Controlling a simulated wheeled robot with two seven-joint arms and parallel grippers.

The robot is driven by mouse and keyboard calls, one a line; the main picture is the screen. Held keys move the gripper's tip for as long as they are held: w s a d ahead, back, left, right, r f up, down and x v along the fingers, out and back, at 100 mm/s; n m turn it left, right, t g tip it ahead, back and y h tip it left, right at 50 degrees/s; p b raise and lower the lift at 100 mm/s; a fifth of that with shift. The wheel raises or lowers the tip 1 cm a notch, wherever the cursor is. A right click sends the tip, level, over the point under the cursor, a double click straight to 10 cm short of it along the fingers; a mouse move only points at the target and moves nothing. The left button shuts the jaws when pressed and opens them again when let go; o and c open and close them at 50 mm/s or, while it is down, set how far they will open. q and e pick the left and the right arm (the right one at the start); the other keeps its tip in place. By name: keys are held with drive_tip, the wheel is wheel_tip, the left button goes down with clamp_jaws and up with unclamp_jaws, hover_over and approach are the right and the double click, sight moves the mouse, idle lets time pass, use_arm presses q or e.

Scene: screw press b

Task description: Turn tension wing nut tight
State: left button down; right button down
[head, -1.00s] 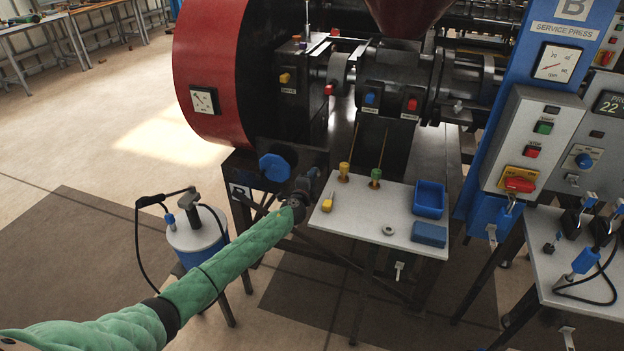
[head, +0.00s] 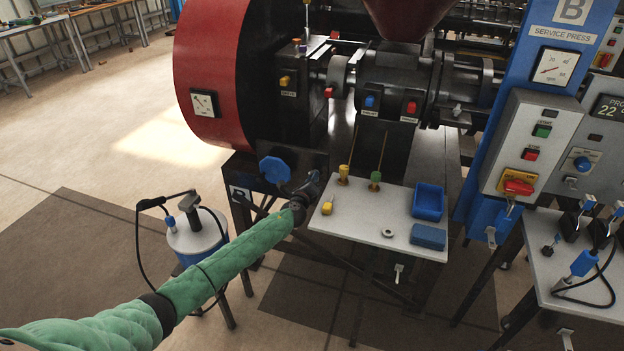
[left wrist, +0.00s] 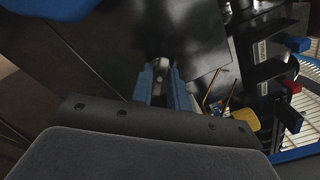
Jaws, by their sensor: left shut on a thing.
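My left gripper (head: 314,182) is at the end of my green-sleeved arm, beside the left edge of the white shelf and low in front of the press body. In the left wrist view its two blue fingers (left wrist: 163,88) are close together around a small pale metal part (left wrist: 160,66), which I take to be the wing nut. The fingers cover most of it, so I cannot tell its angle or how tight it sits. In the head view the gripper and dark press parts hide it. My right gripper is not in view.
A blue knob (head: 274,169) sits just left of my gripper. The white shelf (head: 350,222) holds a blue bin (head: 428,202), a blue block (head: 428,236), a ring (head: 388,233) and small yellow and green parts. A canister (head: 197,238) with a hose stands left of my arm.

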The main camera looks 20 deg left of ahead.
use_arm(q)
drive_tip(key=shift+s+d+f+m, duration=0.1)
drive_tip(key=shift+f+m, duration=0.05)
drive_tip(key=shift+m, duration=0.45)
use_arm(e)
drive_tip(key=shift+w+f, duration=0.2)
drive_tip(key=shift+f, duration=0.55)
use_arm(q)
drive_tip(key=c, duration=1.5)
unclamp_jaws()
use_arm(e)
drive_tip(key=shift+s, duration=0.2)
